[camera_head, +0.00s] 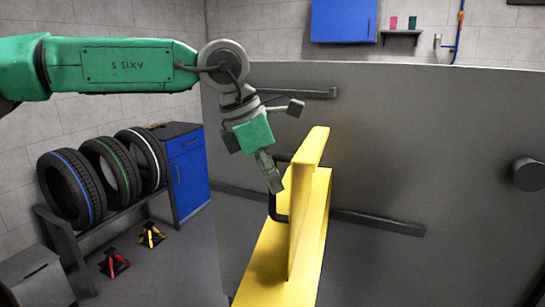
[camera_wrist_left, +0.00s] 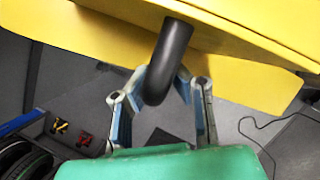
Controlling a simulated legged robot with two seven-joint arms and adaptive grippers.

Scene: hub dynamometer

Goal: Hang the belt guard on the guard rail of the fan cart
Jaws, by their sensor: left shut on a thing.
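The yellow belt guard (camera_head: 310,215) is upright in the head view, in front of a large grey panel (camera_head: 420,150). A black handle (camera_head: 273,208) sticks out from its left side. My left gripper (camera_head: 273,184) is shut on this handle. In the left wrist view, its fingers (camera_wrist_left: 160,86) close around the black handle (camera_wrist_left: 172,55) below the yellow guard (camera_wrist_left: 90,30). A dark horizontal rail (camera_head: 380,223) runs along the panel; the guard hides part of it. I cannot tell whether guard and rail touch. My right gripper is not in view.
A shorter dark bar (camera_head: 300,94) is higher on the panel, and a round black knob (camera_head: 527,174) is at right. At left are a rack of tyres (camera_head: 70,190), a blue cabinet (camera_head: 188,175) and red and yellow stands (camera_head: 114,263) on the floor.

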